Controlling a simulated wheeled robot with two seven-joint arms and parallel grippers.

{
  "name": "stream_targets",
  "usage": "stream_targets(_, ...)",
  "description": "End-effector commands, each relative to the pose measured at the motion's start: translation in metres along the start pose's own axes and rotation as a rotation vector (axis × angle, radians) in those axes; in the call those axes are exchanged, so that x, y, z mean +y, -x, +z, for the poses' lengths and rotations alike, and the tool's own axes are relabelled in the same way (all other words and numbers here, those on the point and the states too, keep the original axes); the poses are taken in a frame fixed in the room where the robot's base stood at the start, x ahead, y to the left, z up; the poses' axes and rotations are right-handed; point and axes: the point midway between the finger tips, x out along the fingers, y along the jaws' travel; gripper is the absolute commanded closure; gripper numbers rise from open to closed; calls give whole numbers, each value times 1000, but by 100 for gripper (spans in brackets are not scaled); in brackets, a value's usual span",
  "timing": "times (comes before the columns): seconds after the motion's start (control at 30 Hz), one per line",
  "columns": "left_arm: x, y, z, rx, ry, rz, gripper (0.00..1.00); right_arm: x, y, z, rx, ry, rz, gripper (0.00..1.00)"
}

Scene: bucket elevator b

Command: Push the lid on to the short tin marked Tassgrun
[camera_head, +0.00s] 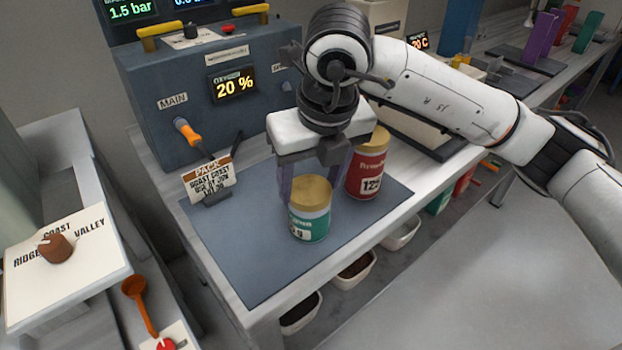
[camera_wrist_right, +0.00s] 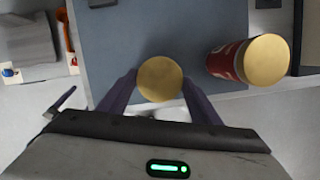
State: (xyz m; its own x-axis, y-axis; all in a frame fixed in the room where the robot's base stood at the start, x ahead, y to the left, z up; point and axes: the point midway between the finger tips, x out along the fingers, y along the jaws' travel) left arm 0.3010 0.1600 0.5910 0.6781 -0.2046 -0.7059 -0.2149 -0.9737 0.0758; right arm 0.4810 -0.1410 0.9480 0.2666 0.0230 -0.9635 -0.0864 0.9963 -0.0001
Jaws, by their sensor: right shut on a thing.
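The short tin (camera_head: 309,226) has a green and white label with partly readable lettering and stands upright on the blue-grey mat. Its gold lid (camera_head: 311,190) sits level on top; whether it is fully seated cannot be told. In the wrist view the lid (camera_wrist_right: 160,78) lies between my fingertips and hides the tin. My right gripper (camera_head: 314,186) points down with its purple fingers on either side of the lid, shut on it. The near side of the tin is clear in the head view. My left gripper is not in view.
A red tin (camera_head: 366,175) with a gold lid stands close behind and right of the short tin. A pack sign (camera_head: 208,181) stands at the mat's left edge. The blue-grey mat (camera_head: 250,270) is bare at the front. A dark machine (camera_head: 215,100) stands behind.

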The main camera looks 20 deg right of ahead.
Motion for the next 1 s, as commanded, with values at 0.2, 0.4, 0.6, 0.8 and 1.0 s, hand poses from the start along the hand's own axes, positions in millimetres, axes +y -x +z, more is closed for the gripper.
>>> stream_targets(0.2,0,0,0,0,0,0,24,0,0,0,-1,0,0,63)
stream_targets(0.4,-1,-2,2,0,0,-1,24,0,-2,0,-1,0,0,63)
stream_targets(0.6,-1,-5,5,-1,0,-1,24,0,-4,-1,-1,0,0,63)
stream_targets(0.8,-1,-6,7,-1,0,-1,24,0,-5,-1,-1,0,0,63)
stream_targets(1.0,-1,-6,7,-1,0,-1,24,0,-4,-1,-1,0,0,63)
